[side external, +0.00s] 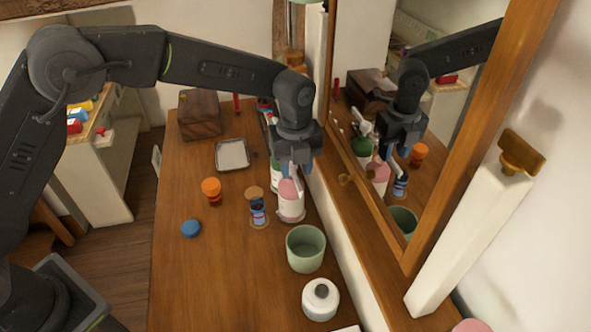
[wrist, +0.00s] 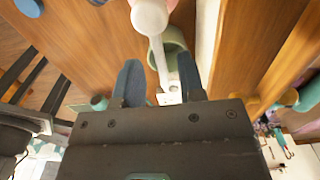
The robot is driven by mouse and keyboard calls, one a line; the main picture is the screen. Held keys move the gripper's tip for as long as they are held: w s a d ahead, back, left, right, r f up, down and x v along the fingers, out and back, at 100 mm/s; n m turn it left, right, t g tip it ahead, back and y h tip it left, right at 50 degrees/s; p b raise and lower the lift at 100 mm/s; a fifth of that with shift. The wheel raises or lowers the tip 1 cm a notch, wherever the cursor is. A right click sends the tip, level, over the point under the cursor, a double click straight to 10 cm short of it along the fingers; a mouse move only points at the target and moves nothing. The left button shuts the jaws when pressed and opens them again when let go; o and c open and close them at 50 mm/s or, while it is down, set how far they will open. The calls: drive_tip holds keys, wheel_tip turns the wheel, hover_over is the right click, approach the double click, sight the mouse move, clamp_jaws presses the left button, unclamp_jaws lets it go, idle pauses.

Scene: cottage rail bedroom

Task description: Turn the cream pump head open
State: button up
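A pink and white pump bottle (side external: 291,206) stands upright on the wooden dresser near its right edge. Its top is largely hidden by my gripper (side external: 292,165) in the side view. In the wrist view a pale, round pump head (wrist: 150,17) shows at the top centre, with its thin spout (wrist: 161,62) running down toward the gap between my fingers. My gripper (wrist: 161,85) is open there, its two blue fingers apart on either side of the spout's end. I cannot tell whether either finger touches it.
A green bottle (side external: 275,175) stands close behind the pump bottle. A green cup (side external: 305,262) and white jar (side external: 320,300) stand in front. A blue bottle with a cork-coloured top (side external: 257,212) is left. The mirror (side external: 440,175) borders the right. The dresser's front left is clear.

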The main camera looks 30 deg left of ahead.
drive_tip(key=shift+f, duration=0.75)
drive_tip(key=shift+c, duration=0.4)
clamp_jaws()
